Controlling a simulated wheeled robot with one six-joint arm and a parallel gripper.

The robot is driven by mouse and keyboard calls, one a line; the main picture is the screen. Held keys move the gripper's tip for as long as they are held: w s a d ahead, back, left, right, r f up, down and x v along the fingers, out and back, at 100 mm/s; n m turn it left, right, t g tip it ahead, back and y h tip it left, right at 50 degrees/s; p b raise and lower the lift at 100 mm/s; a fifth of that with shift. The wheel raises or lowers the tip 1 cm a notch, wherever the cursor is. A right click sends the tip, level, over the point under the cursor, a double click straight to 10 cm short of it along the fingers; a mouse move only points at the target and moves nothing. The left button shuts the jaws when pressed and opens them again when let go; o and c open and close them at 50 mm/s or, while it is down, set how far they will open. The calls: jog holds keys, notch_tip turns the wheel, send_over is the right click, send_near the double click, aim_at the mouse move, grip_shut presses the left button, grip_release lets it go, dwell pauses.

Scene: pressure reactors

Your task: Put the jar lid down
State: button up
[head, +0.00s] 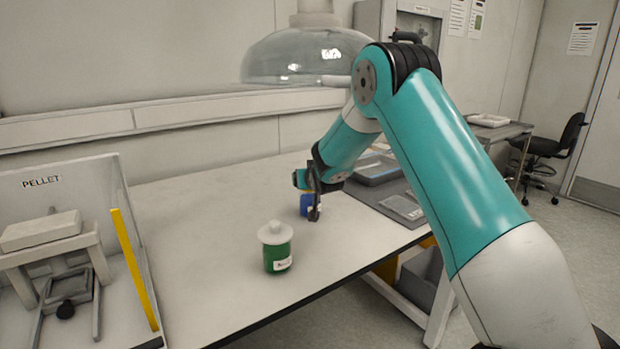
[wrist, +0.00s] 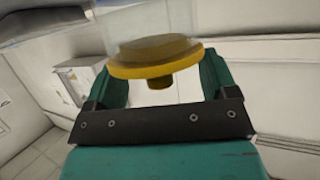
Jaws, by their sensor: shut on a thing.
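My gripper (wrist: 160,78) is shut on a yellow jar lid (wrist: 150,66) with a small knob, which sits between the two teal fingers in the wrist view. In the head view my gripper (head: 314,190) is low over the table, right at a blue jar (head: 305,204) that it partly hides. The lid is mostly hidden there, so I cannot tell whether it touches the jar.
The white table (head: 200,225) is largely clear around the jars. A grey mat with trays (head: 403,206) lies to the right. A stand labelled PELLET (head: 45,240) with a yellow-edged panel is at the left. A clear hood (head: 300,57) hangs above the back.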

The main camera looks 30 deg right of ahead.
jog(key=shift+f, duration=0.15)
jog(key=shift+f+b, duration=0.15)
jog(key=shift+b, duration=0.15)
jog(key=o, duration=0.8)
jog(key=shift+r+p, duration=0.2)
jog(key=shift+p, duration=0.2)
